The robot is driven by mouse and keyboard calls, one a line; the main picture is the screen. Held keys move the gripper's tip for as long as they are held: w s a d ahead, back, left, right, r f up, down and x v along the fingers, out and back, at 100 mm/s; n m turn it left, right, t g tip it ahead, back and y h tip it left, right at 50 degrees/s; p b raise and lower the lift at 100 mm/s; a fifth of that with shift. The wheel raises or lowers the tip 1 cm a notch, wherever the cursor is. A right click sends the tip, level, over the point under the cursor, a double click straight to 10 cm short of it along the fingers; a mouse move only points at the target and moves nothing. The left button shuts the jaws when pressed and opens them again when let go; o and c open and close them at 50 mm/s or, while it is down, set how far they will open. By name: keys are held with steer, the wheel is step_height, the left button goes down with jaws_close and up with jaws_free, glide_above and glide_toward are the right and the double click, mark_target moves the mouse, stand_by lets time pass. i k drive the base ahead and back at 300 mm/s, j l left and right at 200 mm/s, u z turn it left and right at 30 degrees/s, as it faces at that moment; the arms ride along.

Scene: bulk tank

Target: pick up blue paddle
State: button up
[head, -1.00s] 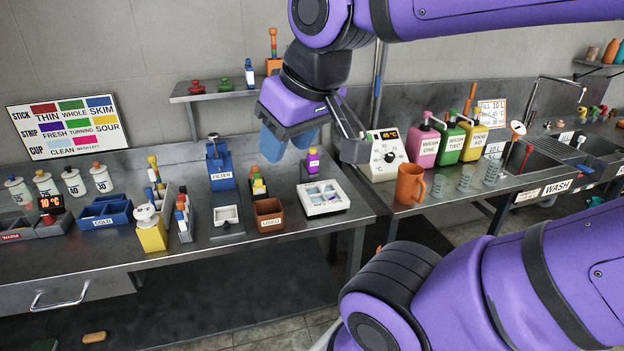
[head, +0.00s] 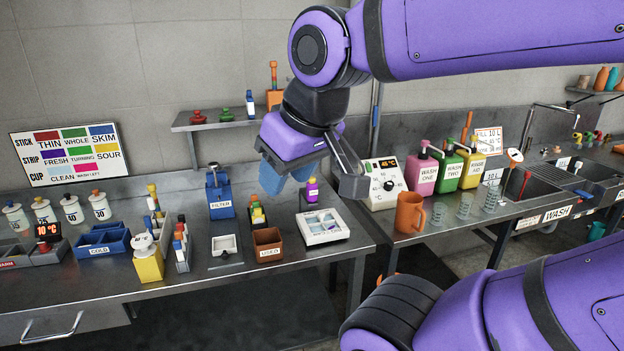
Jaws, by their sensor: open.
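I cannot make out with certainty a blue paddle. The closest match is a white tray (head: 341,238) with four pale blue wells, lying flat on the counter below and right of the fingers, apart from them. A blue box labelled FILTER (head: 219,199) with a knobbed top stands left of the fingers. A purple bottle (head: 312,191) stands just behind or below the right finger.
A brown tray (head: 268,253), a strip rack (head: 257,212), a yellow dispenser (head: 148,265) and blue COLD tray (head: 102,250) share the counter. Right are a white control box (head: 382,184), orange jug (head: 410,212) and pump bottles (head: 423,174). A shelf (head: 188,123) is behind.

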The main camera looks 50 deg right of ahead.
mark_target(147, 220)
steer(key=i+j+z, duration=0.45)
steer(key=i, duration=0.15)
steer(key=i+j+z, duration=0.5)
steer(key=j, duration=0.2)
